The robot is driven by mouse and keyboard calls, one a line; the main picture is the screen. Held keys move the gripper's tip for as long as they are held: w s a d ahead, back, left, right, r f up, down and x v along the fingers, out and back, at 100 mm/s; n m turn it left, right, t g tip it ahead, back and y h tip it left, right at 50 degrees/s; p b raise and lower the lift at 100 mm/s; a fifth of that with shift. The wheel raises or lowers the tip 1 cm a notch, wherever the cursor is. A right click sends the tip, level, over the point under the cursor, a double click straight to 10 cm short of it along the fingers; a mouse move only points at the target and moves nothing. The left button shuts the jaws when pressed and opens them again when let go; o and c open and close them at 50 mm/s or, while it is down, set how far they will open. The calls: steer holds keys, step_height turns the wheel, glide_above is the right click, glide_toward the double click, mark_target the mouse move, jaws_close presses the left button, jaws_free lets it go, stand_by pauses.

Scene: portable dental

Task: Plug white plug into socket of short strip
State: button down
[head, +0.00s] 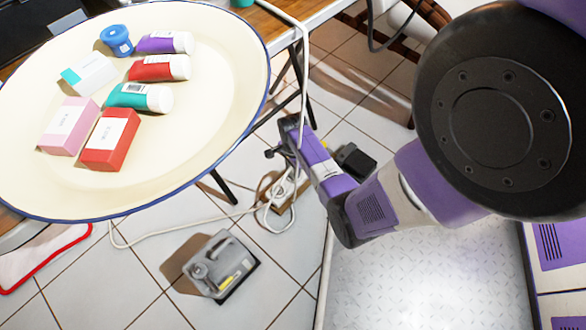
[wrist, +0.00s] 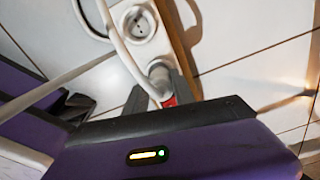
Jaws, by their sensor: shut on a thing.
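In the wrist view, the short white strip (wrist: 140,48) lies along a brown wooden edge, with one round socket (wrist: 138,23) open to view. My gripper (wrist: 161,83) is shut on the white plug (wrist: 158,71), one dark finger on each side. The plug's thick white cable arches up to the left from it. The plug is over the strip's near end, beside the visible socket; its pins are hidden, so I cannot tell whether it is seated. A small red part shows just below the plug. In the head view, my fingers and the plug cannot be made out clearly.
In the head view, white cable (head: 177,233) loops across the tiled floor. A grey device (head: 221,264) stands on the floor. A round cream tray (head: 214,62) with boxes and bottles is at upper left. A thin dark table leg (head: 305,83) stands near my arm.

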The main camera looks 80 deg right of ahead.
steer(key=shift+f+b, duration=0.7)
steer(key=shift+f, duration=0.25)
stand_by(0.3)
steer(key=c, duration=1)
jaws_free()
steer(key=shift+o, duration=0.2)
step_height(320, 180, up, 8)
steer(key=p, duration=0.5)
